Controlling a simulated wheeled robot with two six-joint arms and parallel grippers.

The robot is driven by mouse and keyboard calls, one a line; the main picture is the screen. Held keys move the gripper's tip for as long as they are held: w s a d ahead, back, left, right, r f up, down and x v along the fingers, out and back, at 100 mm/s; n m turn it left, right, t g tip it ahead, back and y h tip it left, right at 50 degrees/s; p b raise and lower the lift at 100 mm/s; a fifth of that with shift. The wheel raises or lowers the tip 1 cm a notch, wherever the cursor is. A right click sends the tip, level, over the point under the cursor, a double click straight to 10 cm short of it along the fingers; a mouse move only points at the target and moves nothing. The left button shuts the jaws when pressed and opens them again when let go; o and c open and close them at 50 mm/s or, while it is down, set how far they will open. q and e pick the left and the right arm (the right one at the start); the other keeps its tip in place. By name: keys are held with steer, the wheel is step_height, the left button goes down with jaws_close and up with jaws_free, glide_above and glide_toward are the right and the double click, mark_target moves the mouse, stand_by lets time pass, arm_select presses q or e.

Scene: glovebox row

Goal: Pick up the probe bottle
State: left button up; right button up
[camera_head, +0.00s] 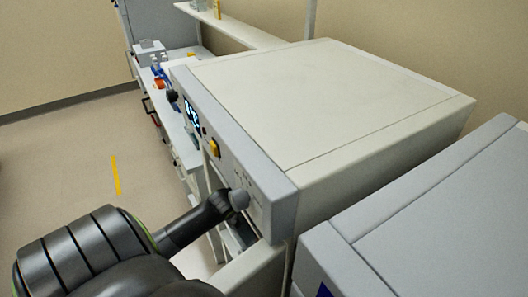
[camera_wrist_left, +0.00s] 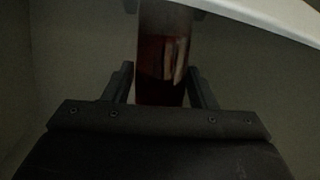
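The bottle (camera_wrist_left: 163,55), a clear upright container with dark red-brown contents, fills the gap between the two fingers of my left gripper (camera_wrist_left: 160,75) in the left wrist view. The fingers stand close on both sides of it. The view is dim, and I cannot tell whether they touch it or are just around it. In the head view my left arm comes in from the bottom left to the front of the cream-topped box (camera_head: 320,85). My left gripper and the bottle are hidden there. My right gripper is not in view.
A grey-topped unit (camera_head: 440,220) stands close on the right. A bench with small items, one of them orange (camera_head: 159,84), lies beyond the box. A pale edge (camera_wrist_left: 270,15) crosses the top right of the wrist view. Open floor (camera_head: 70,150) with a yellow strip lies left.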

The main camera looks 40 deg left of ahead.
arm_select(q)
steer(key=c, duration=0.7)
steer(key=shift+s+r, duration=0.1)
steer(key=shift+s, duration=0.05)
